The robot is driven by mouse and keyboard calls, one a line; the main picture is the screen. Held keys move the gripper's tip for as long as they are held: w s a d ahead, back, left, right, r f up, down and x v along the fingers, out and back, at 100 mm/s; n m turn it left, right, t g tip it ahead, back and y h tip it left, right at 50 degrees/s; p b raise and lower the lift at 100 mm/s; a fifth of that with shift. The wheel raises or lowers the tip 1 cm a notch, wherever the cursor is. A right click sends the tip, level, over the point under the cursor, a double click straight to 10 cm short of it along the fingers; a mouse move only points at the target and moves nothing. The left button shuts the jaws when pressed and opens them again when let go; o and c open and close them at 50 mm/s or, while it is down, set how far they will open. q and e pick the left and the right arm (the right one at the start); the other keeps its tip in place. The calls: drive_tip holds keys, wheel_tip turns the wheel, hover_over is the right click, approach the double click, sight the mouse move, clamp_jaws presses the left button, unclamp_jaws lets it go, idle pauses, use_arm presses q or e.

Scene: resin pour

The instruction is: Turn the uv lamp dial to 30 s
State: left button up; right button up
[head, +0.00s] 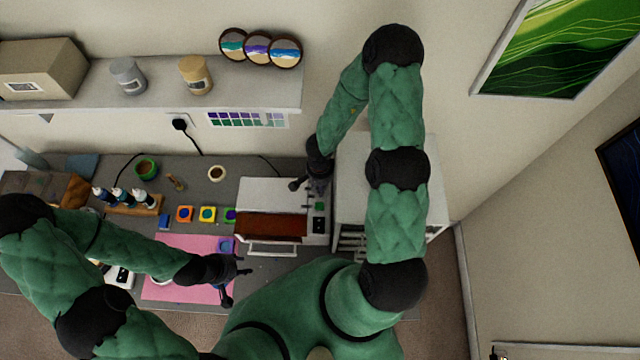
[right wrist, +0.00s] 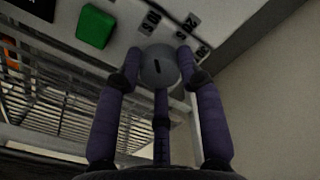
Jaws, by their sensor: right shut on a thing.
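The uv lamp (head: 272,190) is a white box on the bench with a reddish-brown front opening. Its narrow control strip, with a green button (right wrist: 95,27), is on its right side. The grey round dial (right wrist: 160,72) has a short dark mark on its face. Labels reading 10 S, 20 S and seemingly 30 S sit around it; I cannot tell which one the mark points to. My right gripper (right wrist: 157,62) has its fingers on either side of the dial, shut on it. My left gripper (head: 236,284) is open and empty above the pink mat (head: 185,290).
Small coloured pots (head: 208,214) and a wooden bottle rack (head: 135,206) stand left of the lamp. A white cart (head: 410,180) stands to its right, partly behind my right arm. A wall shelf (head: 225,90) hangs above the bench.

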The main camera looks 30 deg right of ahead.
drive_tip(key=m, duration=0.8)
drive_tip(key=shift+m, duration=0.4)
drive_tip(key=m, duration=0.4)
drive_tip(key=shift+m, duration=2.5)
drive_tip(key=o, duration=1.2)
drive_tip(key=shift+c, duration=0.2)
